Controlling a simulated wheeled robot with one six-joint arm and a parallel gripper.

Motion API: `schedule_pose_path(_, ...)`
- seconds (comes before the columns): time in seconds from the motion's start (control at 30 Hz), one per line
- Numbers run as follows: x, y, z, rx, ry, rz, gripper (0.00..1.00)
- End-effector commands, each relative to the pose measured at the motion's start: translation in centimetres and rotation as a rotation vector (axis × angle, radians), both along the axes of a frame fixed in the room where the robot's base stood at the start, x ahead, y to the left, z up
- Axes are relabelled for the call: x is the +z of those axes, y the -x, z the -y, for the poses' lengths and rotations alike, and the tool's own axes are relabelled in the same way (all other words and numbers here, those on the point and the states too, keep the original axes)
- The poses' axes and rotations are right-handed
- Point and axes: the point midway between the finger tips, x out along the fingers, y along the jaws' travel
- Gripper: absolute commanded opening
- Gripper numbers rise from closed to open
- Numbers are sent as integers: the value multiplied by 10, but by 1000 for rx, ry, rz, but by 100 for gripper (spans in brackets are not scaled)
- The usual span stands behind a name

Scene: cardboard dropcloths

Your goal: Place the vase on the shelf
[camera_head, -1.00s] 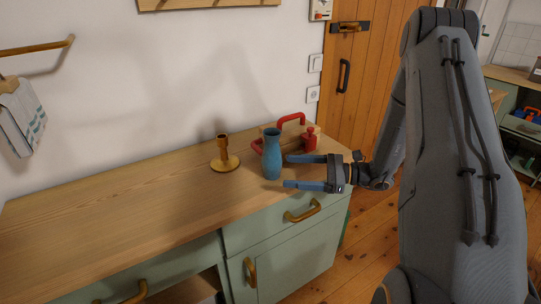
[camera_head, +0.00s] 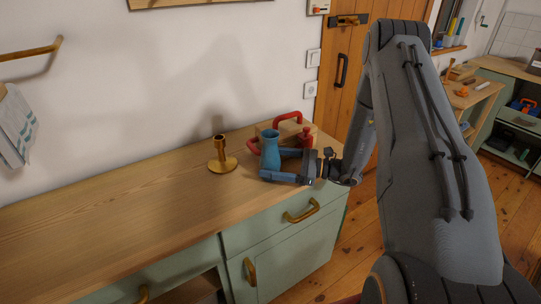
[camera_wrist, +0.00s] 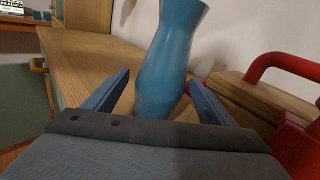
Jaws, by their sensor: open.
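The blue vase (camera_head: 271,149) stands upright on the wooden counter, near its right end. My gripper (camera_head: 270,164) is open around the vase, low on its body, with one finger on the near side and one on the far side. In the wrist view the vase (camera_wrist: 168,60) stands between the two blue fingertips of my gripper (camera_wrist: 160,88), and I see a gap at its left side. Whether a finger touches it I cannot tell. No shelf that is clearly the task's one shows; a green unit with shelves (camera_head: 512,150) stands at the far right.
A brass candlestick (camera_head: 222,158) stands left of the vase. A red-handled wooden box (camera_head: 288,127) and a small red object (camera_head: 305,138) are close behind and right of it. The counter's left part (camera_head: 110,215) is clear.

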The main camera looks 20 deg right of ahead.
Motion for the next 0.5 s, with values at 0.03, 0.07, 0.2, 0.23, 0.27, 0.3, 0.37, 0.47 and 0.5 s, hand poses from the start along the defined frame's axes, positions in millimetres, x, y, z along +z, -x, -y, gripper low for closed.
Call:
schedule_pose_path(0.03,1,-1,-4,2,0,-1,78)
schedule_pose_path(0.07,0,-2,-6,1,0,-1,78)
schedule_pose_path(0.2,0,-4,-8,0,0,-1,78)
schedule_pose_path(0.23,-1,-4,-7,0,0,-1,78)
schedule_pose_path(0.27,-1,-4,-7,0,0,-1,78)
schedule_pose_path(0.3,-1,-4,-7,0,0,-1,78)
schedule_pose_path(0.37,-1,-3,-7,0,0,-1,73)
schedule_pose_path(0.47,-1,-3,-7,0,0,-1,56)
schedule_pose_path(0.5,-1,-3,-7,0,0,-1,49)
